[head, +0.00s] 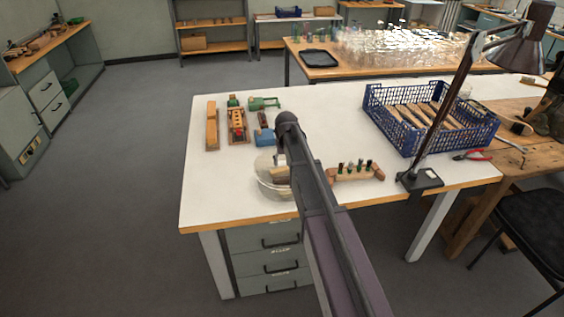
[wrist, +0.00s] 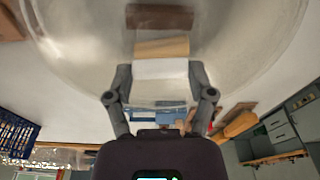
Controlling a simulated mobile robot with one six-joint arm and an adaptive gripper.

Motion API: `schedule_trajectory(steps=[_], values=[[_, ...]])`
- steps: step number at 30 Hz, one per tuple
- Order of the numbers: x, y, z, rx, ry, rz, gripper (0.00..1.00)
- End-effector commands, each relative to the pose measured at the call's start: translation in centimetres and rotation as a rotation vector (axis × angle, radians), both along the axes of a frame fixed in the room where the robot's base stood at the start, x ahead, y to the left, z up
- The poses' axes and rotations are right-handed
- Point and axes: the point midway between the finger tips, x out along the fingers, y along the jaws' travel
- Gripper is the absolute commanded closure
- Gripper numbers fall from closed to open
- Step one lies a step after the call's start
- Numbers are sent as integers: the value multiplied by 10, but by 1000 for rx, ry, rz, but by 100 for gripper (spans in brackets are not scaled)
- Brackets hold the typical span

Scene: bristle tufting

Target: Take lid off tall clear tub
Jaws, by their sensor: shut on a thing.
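A round clear tub (head: 268,190) stands near the front edge of the white table, partly hidden behind my arm. Pale wooden pieces show through its clear wall. In the wrist view a wide, clear, round surface (wrist: 75,70) fills the upper part; I cannot tell where the lid ends and the tub begins. My gripper (wrist: 161,75) has its fingers on either side of a whitish block-like part, which looks like the lid's grip. A tan block (wrist: 162,47) and a dark brown block (wrist: 160,17) show just beyond it. In the head view my arm hides the fingertips.
A wooden rack with small tools (head: 355,173) stands right of my arm. Wooden pieces and blue and green tools (head: 264,136) lie behind the tub. A blue crate (head: 405,137) and a lamp (head: 420,181) stand farther right. The table's left front corner is clear.

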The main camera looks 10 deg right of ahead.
Motion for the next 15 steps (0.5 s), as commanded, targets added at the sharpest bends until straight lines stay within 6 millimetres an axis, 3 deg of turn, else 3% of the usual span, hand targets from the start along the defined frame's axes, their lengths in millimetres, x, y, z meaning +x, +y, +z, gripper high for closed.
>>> schedule_trajectory(steps=[15], values=[[-2,0,39,0,0,0,62]])
